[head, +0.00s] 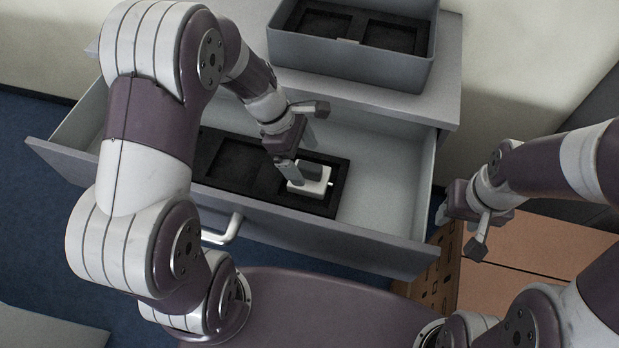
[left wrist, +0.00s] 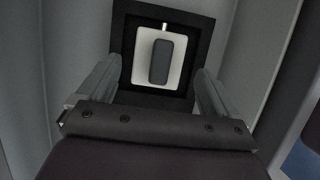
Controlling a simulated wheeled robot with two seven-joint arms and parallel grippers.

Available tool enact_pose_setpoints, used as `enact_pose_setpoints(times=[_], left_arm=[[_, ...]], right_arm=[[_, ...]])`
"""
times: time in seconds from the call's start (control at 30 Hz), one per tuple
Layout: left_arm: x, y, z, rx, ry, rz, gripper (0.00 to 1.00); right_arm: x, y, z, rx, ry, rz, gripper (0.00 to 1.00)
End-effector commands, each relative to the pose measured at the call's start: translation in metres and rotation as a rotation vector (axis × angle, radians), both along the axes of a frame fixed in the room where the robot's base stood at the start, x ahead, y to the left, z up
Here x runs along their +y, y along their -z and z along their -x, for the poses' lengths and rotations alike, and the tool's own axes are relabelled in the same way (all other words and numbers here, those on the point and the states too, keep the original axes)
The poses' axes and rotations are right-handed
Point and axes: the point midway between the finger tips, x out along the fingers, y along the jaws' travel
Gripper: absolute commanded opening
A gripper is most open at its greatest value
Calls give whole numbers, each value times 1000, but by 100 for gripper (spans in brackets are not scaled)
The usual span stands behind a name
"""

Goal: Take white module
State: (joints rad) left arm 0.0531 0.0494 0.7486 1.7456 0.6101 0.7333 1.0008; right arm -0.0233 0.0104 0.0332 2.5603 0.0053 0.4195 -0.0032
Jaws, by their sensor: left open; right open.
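The white module (head: 318,183) sits in the right recess of a black tray (head: 219,176) inside the open drawer. In the left wrist view the white module (left wrist: 145,73) shows as a white square with a dark grey raised block on top and a small pin at its far edge. My left gripper (head: 300,165) is over the module, pointing down, and partly covers it. In the left wrist view its two fingers (left wrist: 157,85) are apart, with the module between and beyond them. My right gripper (head: 462,215) is open and empty, right of the drawer.
The drawer (head: 395,190) is pulled out, with a handle (head: 225,232) on its front. A grey bin (head: 350,65) with a black two-recess insert stands on the cabinet top (head: 447,75). The tray's left recess is empty. Brown boxes (head: 530,245) stand at the right.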

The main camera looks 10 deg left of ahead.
Motion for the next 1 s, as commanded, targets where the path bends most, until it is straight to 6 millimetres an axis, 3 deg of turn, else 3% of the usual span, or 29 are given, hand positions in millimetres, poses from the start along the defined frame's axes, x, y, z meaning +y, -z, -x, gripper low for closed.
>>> enact_pose_setpoints(times=[0.4, 0.67, 0.8, 1.0], left_arm=[[-21, 61, 2, -2, 4, -3, 93], [-23, 63, 2, -3, 3, -3, 93], [-23, 63, 2, -3, 3, -3, 47], [-23, 62, 2, -3, 3, -3, 44]], right_arm=[[0, 14, 0, 0, 0, 0, 52], [0, 13, 0, 0, 0, 0, 52], [0, 13, 0, 0, 0, 0, 52], [0, 13, 0, 0, 0, 0, 52]])
